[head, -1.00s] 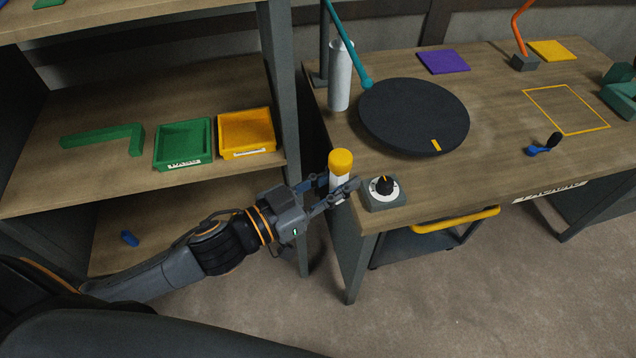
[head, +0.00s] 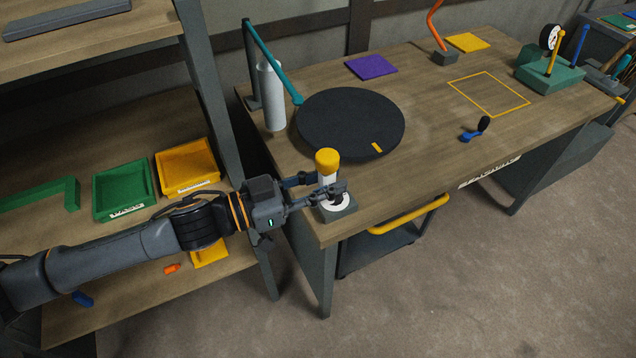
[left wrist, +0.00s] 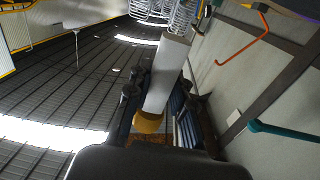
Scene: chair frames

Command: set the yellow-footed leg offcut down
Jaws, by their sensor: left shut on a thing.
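The yellow-footed leg offcut is a short white piece with a yellow end (head: 327,160). My left gripper (head: 322,187) is shut on it at the near-left corner of the workbench. The offcut stands about upright with its yellow end up; its lower part is hidden by the fingers. In the left wrist view the white shaft (left wrist: 168,70) and yellow foot (left wrist: 148,122) lie between the fingers. I cannot tell whether the offcut is clear of the bench top. My right gripper is not in view.
Green (head: 122,190) and yellow (head: 188,168) bins are on the left shelf. The bench right of the turntable has clear room.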

